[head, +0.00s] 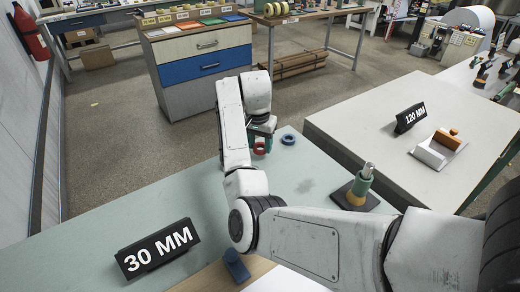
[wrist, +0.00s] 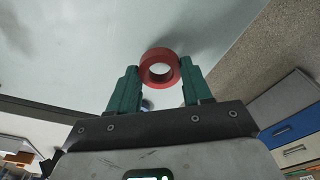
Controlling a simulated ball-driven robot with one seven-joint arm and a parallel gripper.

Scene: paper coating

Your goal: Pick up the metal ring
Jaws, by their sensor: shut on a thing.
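A red ring (wrist: 158,52) sits between the two green fingers of my gripper (wrist: 161,80) in the wrist view. The gripper is shut on it, and its hole faces the camera. In the head view the red ring (head: 259,149) shows below my gripper (head: 261,138), over the far part of the pale green table (head: 110,232). I cannot tell whether it touches the tabletop. A blue ring (head: 288,139) lies on the table just right of it. I cannot tell from the surface of either ring whether it is metal.
A green and yellow post with a metal tip (head: 361,187) stands on a black base at the table's right. A "30 MM" sign (head: 158,249) stands front left. A second table (head: 350,127) at right carries a "120 MM" sign (head: 410,118) and an orange-handled tool (head: 448,140).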

